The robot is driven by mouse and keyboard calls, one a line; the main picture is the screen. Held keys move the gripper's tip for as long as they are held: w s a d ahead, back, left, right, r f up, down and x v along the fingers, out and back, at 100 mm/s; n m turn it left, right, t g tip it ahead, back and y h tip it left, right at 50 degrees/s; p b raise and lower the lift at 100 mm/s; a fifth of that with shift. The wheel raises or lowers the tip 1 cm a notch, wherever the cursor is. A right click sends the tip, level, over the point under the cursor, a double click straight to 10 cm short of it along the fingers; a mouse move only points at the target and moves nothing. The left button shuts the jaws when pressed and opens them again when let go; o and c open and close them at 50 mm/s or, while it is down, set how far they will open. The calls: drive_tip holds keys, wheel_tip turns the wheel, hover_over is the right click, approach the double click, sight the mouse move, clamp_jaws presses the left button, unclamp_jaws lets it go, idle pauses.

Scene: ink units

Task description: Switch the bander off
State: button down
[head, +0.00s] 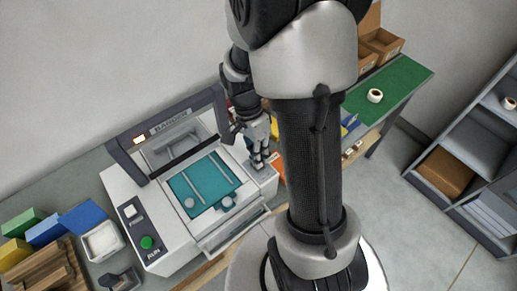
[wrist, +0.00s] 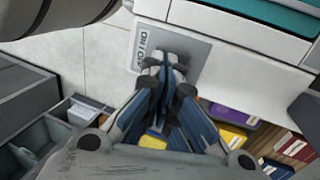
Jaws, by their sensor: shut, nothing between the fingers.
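The bander (head: 182,132) is a white machine with a dark arch and a teal bed, standing on the bench in the head view. A small orange-white light (head: 139,139) glows on its arch. My gripper (head: 262,166) is at the machine's right end, fingers pointing down. In the wrist view my gripper (wrist: 170,70) is shut and empty, its fingertips over a grey switch plate (wrist: 203,49) with on/off lettering on the white body. The fingers hide most of the switch, so its position and any contact cannot be told.
A panel with a white button (head: 129,211) and a green RUN button (head: 147,243) is on the machine's left. Coloured boxes (head: 44,231) and a white tray (head: 103,241) stand left of it. A green-topped table (head: 402,82) and a grey shelf (head: 462,128) are at right.

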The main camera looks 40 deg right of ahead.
drive_tip(key=shift+f, duration=0.1)
drive_tip(key=shift+s+f, duration=0.3)
drive_tip(key=shift+w, duration=0.1)
idle(0.3)
drive_tip(key=shift+w+f, duration=0.1)
drive_tip(key=shift+w, duration=0.6)
drive_tip(key=shift+w+r+p, duration=0.2)
drive_tip(key=shift+r+p, duration=0.15)
drive_tip(key=shift+r, duration=0.15)
drive_tip(key=p+v, duration=0.4)
drive_tip(key=v, duration=0.9)
drive_tip(key=shift+s, duration=0.2)
drive_tip(key=shift+r, duration=0.1)
